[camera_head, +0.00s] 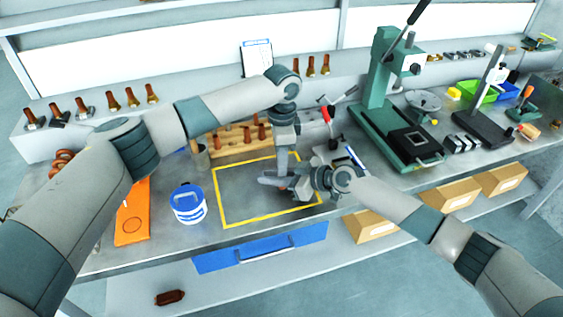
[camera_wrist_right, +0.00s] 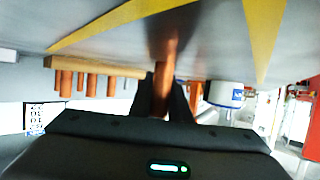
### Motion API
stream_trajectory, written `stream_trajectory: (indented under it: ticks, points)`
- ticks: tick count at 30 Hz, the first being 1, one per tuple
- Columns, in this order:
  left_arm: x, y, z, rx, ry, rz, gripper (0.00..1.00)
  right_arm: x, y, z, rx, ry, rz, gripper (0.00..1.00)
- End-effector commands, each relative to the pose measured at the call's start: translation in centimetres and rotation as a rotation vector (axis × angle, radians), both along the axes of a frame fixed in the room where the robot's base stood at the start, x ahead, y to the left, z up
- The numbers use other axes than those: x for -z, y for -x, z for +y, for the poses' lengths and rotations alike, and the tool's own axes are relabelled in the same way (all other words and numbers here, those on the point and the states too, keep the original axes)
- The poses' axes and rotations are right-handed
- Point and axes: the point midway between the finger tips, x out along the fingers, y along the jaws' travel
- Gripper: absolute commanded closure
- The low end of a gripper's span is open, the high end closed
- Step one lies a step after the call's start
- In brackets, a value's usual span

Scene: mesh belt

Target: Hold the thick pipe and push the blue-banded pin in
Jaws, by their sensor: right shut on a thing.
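In the right wrist view a copper-coloured thick pipe (camera_wrist_right: 163,80) runs between the dark fingers of my right gripper (camera_wrist_right: 165,98), which is shut on it. In the head view my right gripper (camera_head: 284,183) is low over the right part of the yellow-outlined area. My left gripper (camera_head: 282,172) points down at the same spot, close to the right one. The two hide most of the pipe and each other, and the left fingers' opening is unclear. I cannot make out a blue-banded pin in either view.
A wooden rack (camera_head: 238,150) with several copper pieces stands behind the yellow-outlined area (camera_head: 235,195). A blue-and-white tub (camera_head: 188,205) and an orange board (camera_head: 132,215) are to the left. A red-handled clamp (camera_head: 328,118) and a green press (camera_head: 380,90) stand to the right.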

Motion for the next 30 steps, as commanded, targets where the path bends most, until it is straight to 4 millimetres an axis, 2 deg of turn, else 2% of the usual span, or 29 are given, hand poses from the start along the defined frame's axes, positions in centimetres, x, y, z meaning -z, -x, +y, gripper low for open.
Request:
stream_trajectory:
  ticks: [2, 8, 21, 25, 30]
  points:
    - [0.0, 0.6, -0.2, 0.008, -0.001, 0.013, 0.72, -0.4, -0.5, -0.2, 0.009, -0.004, -0.007, 1.00]
    - [-2.4, 0.4, -0.2, 0.006, 0.001, 0.009, 0.72, -0.4, -0.4, -0.1, 0.007, -0.003, -0.007, 1.00]
    - [-10.5, 0.1, -0.1, 0.002, 0.001, 0.003, 0.72, -0.2, -0.2, 0.0, 0.003, -0.003, -0.004, 1.00]
    - [-12.0, 0.1, -0.1, 0.002, 0.001, 0.002, 0.72, -0.2, -0.2, 0.0, 0.002, -0.003, -0.004, 1.00]
    - [-12.8, 0.1, -0.1, 0.002, 0.000, 0.003, 0.72, -0.2, -0.2, 0.0, 0.002, -0.002, -0.003, 1.00]
